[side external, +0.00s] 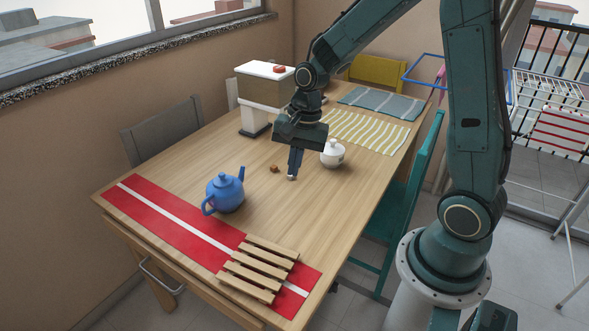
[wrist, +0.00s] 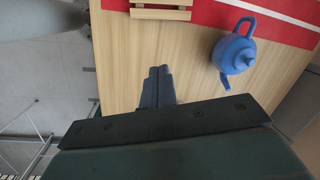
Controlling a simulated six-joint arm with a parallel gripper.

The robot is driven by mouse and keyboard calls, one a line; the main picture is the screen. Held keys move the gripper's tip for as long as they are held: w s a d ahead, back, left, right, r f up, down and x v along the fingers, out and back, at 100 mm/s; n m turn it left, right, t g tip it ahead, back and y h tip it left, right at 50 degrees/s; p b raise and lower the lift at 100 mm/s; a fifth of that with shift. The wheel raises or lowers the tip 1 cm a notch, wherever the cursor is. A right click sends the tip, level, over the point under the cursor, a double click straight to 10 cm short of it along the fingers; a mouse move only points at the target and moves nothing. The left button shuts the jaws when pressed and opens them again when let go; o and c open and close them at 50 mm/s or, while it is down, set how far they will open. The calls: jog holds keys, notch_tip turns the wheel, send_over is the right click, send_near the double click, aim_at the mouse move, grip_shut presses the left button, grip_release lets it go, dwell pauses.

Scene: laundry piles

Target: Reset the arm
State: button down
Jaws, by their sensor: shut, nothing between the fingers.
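My gripper (side external: 291,176) is shut and empty, pointing down low over the middle of the wooden table (side external: 185,165). In the wrist view its closed fingers (wrist: 160,72) show above bare wood. A blue teapot (side external: 225,192) stands to the left of my gripper, near the red cloth; it also shows at the upper right of the wrist view (wrist: 234,54). A white lidded pot (side external: 332,154) stands just to the right of my gripper. A small brown thing (side external: 274,169) lies on the table left of the fingers.
A red runner with a white stripe (side external: 150,203) and a wooden slatted rack (side external: 258,268) lie at the near end. A white-topped box on a stand (side external: 262,90) is at the back left. Striped yellow (side external: 365,132) and grey-blue (side external: 380,103) mats lie farther back. A teal chair (side external: 402,215) stands at right.

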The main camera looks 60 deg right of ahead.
jog(key=s+a+r+n+t, duration=0.1)
jog(key=s+r+n+t, duration=0.1)
jog(key=s+r+n, duration=0.4)
jog(key=s+a+r+n+t+h, duration=0.1)
jog(key=s+a+r+n+t, duration=0.1)
jog(key=s+r+n, duration=0.5)
jog(key=s+r, duration=0.3)
jog(key=s, duration=0.1)
jog(key=shift+s+a+n+h, duration=0.2)
jog(key=shift+a+n+h, duration=0.1)
